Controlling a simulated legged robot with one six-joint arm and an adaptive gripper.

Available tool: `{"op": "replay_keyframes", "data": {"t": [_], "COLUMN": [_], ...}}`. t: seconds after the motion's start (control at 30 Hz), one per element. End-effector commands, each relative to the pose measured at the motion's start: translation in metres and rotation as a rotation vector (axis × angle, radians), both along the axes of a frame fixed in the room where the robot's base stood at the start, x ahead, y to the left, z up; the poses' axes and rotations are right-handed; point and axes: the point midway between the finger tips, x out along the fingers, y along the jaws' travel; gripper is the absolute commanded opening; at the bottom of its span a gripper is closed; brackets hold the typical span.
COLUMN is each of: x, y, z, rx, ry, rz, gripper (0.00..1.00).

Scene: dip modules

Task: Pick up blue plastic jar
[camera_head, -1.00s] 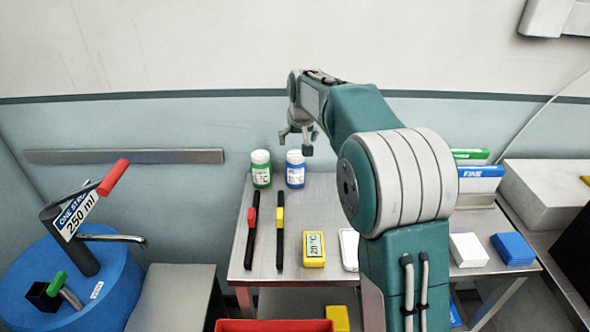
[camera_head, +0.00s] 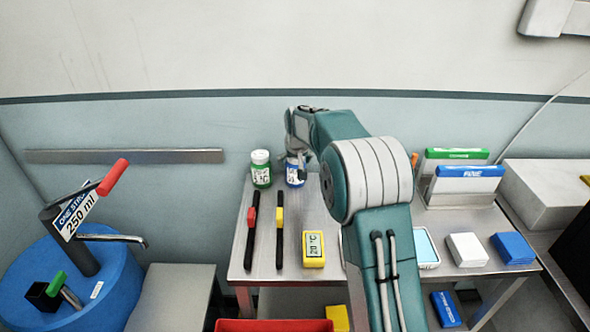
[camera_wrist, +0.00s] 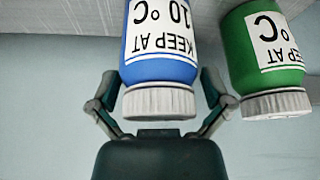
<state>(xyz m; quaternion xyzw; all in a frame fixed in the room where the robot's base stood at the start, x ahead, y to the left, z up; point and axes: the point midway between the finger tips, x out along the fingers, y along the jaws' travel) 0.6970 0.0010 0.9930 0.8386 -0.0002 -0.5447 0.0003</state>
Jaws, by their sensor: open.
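The blue plastic jar (camera_head: 294,179) has a white cap and a white label and stands at the back of the metal table (camera_head: 262,262). In the head view my gripper (camera_head: 297,160) is at the jar's top and hides its cap. In the wrist view the blue jar (camera_wrist: 160,58) appears upside down between the two spread fingers of my gripper (camera_wrist: 160,105). The fingers are open, one on each side near the cap; I cannot tell whether either touches it. A green jar (camera_head: 261,170) with a white cap stands just left of the blue one.
The green jar (camera_wrist: 262,50) is close beside one finger in the wrist view. Two black tools (camera_head: 280,230) and a yellow device (camera_head: 313,249) lie in front of the jars. Green and blue boxes (camera_head: 470,185) stand at right. The wall (camera_head: 130,120) is behind the table.

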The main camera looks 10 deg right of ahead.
Motion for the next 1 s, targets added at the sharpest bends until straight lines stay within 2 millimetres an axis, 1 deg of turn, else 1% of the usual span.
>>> {"op": "replay_keyframes", "data": {"t": [0.1,0.13,0.17,0.2,0.3,0.6,0.73,0.87,0.93,1.0], "x": [0.000,0.000,0.000,0.000,0.000,0.000,0.000,0.000,0.000,-0.009], "y": [0.000,0.000,0.000,0.000,0.000,0.000,0.000,0.000,0.000,0.001], "z": [0.001,0.001,0.001,0.001,0.001,0.001,0.007,0.022,0.034,0.045], "rx": [0.000,0.000,0.000,0.000,0.000,0.000,0.000,0.000,0.000,0.000], "ry": [-0.001,-0.001,-0.001,-0.001,0.000,0.000,-0.001,-0.004,-0.006,-0.004], "rz": [0.000,0.000,0.000,0.000,0.000,0.000,0.000,0.000,0.000,0.000], "gripper": [1.00,0.95,0.82,0.64,0.25,0.25,0.25,0.25,0.25,0.25]}}
